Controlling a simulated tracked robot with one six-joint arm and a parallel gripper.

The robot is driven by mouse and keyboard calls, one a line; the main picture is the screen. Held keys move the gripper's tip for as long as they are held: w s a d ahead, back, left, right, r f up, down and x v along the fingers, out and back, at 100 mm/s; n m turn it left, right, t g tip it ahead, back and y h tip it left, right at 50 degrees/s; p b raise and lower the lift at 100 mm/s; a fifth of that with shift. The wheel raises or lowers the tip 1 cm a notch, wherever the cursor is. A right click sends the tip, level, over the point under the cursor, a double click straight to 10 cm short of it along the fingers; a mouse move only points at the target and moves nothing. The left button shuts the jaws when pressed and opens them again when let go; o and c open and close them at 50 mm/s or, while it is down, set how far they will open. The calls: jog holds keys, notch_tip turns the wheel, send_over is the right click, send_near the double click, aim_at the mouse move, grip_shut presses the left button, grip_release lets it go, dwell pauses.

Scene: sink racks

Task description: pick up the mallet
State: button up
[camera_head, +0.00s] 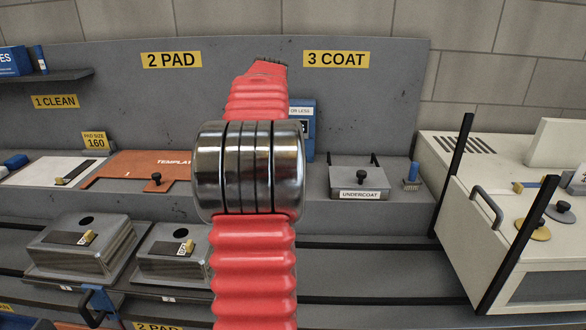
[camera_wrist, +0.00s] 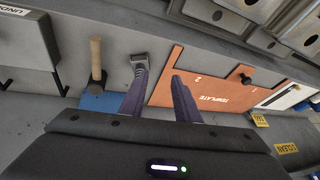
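The mallet shows in the wrist view as a light wooden handle (camera_wrist: 96,52) with a dark head (camera_wrist: 94,86), to the left of my fingers. I cannot see it in the head view, where my red and metal arm covers the middle of the bench. My gripper (camera_wrist: 160,88) is open, its two dark purple fingers spread apart with nothing held between them. The mallet lies outside the gap, beyond the left finger. A small grey block (camera_wrist: 139,60) shows at the left fingertip; I cannot tell whether they touch.
The orange template board (camera_wrist: 205,88) lies beside the right finger; it also shows in the head view (camera_head: 125,172). A blue box (camera_head: 308,135) stands behind my arm. The undercoat box (camera_head: 357,178) is right of my arm. Grey lidded boxes (camera_head: 80,245) stand at front left.

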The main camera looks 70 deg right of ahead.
jog(key=s+d+f+m, duration=0.2)
jog(key=s+d+f, duration=0.1)
jog(key=s+d, duration=0.7)
jog(key=s, duration=0.3)
jog(key=shift+g, duration=0.3)
jog(key=shift+x, duration=4.35)
jog(key=shift+w, duration=0.1)
jog(key=shift+x, duration=2.55)
jog(key=shift+w+d+r, duration=0.1)
jog(key=shift+d, duration=0.1)
grip_shut()
